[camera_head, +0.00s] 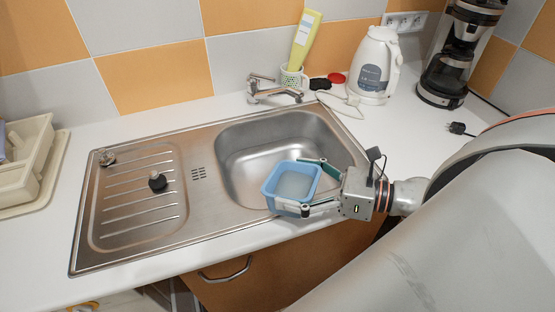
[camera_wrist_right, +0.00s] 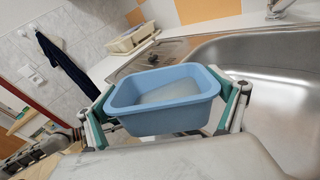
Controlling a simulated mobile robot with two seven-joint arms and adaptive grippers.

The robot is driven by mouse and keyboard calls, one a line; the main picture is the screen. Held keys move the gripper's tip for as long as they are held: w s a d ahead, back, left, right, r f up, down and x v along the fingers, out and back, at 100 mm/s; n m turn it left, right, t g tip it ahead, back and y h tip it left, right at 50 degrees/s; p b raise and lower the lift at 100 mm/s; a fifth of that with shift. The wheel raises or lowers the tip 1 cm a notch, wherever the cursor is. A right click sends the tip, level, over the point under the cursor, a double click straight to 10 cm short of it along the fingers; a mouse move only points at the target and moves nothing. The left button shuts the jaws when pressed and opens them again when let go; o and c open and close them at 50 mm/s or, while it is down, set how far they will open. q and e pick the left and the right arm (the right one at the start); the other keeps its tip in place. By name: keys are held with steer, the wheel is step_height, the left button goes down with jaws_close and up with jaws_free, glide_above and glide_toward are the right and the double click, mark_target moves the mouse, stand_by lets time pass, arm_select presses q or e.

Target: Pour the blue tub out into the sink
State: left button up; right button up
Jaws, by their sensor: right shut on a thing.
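The blue tub (camera_head: 270,186) is held by my right gripper (camera_head: 309,186) at the front right edge of the sink basin (camera_head: 240,150). The gripper's two fingers clasp the tub from opposite sides. In the right wrist view the tub (camera_wrist_right: 165,122) sits between the fingers (camera_wrist_right: 168,112), close to upright, with something pale and cloudy inside. The basin (camera_wrist_right: 275,105) shows to the right of the tub in that view and looks empty.
A tap (camera_head: 272,90) stands behind the basin. A black-topped plug (camera_head: 157,181) lies on the drainboard (camera_head: 138,205). A dish rack (camera_head: 28,160) is at the left.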

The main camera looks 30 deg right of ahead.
mark_target(278, 171)
steer(key=shift+w+r+p, duration=0.2)
steer(key=shift+r+p, duration=0.05)
steer(key=shift+p, duration=0.2)
steer(key=shift+w+d+m+p, duration=0.15)
steer(key=shift+w+m+p, duration=0.15)
steer(key=shift+p, duration=0.1)
steer(key=shift+w+d+f+g, duration=0.1)
steer(key=shift+w+g, duration=0.1)
steer(key=shift+g, duration=0.2)
steer(key=shift+w+d+f+m+p, duration=0.1)
steer(key=shift+w+m+p, duration=0.15)
steer(key=shift+p, duration=0.2)
steer(key=shift+w+d+m, duration=0.1)
steer(key=shift+w+m, duration=0.1)
steer(key=shift+m, duration=0.05)
steer(key=shift+w+d+f+g+p, duration=0.1)
steer(key=shift+w+f+g+p, duration=0.05)
steer(key=shift+w+g+p, duration=0.15)
steer(key=shift+f, duration=0.15)
arm_select(q)
steer(key=shift+s+a+g+y, duration=0.35)
steer(key=shift+s+a, duration=0.45)
steer(key=shift+a, duration=0.3)
steer(key=shift+d+r, duration=0.15)
arm_select(e)
steer(key=shift+s, duration=0.1)
